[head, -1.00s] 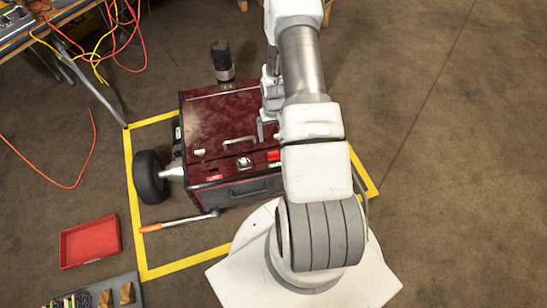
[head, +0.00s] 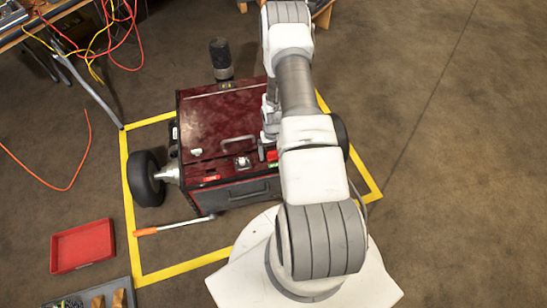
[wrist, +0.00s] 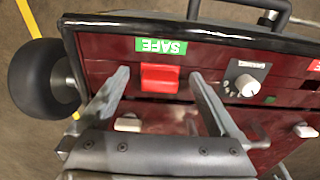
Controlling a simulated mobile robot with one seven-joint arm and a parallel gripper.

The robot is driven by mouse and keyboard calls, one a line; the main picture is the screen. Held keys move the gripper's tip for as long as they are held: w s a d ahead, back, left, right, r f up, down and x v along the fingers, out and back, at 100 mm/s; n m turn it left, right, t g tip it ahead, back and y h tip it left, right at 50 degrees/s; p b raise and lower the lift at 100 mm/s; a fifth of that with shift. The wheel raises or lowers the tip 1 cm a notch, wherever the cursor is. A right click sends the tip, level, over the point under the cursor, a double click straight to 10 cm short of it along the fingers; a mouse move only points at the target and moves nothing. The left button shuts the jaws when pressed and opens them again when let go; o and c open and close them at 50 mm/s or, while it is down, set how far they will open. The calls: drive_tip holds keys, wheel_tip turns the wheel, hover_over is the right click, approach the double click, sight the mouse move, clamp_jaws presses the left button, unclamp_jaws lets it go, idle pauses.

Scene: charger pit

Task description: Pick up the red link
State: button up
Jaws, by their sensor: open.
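The red link (wrist: 160,78) is a small red block on the dark red machine, just beside a green SAFE label (wrist: 161,46). In the head view, the red link (head: 271,155) shows partly beside my arm. My gripper (wrist: 160,82) is open, with one finger on each side of the red link in the wrist picture. I cannot tell how far the fingertips are from the panel. In the head view, my arm hides much of the gripper and the machine's right side.
The machine (head: 215,115) has a handle, a white knob (wrist: 246,85) by the link and a black wheel (head: 146,178). Yellow tape (head: 127,190) surrounds it. An orange-handled bar (head: 170,227) and red tray (head: 82,246) lie on the floor. Floor at right is clear.

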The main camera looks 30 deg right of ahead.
drive_tip(key=c, duration=1.5)
drive_tip(key=shift+o, duration=0.2)
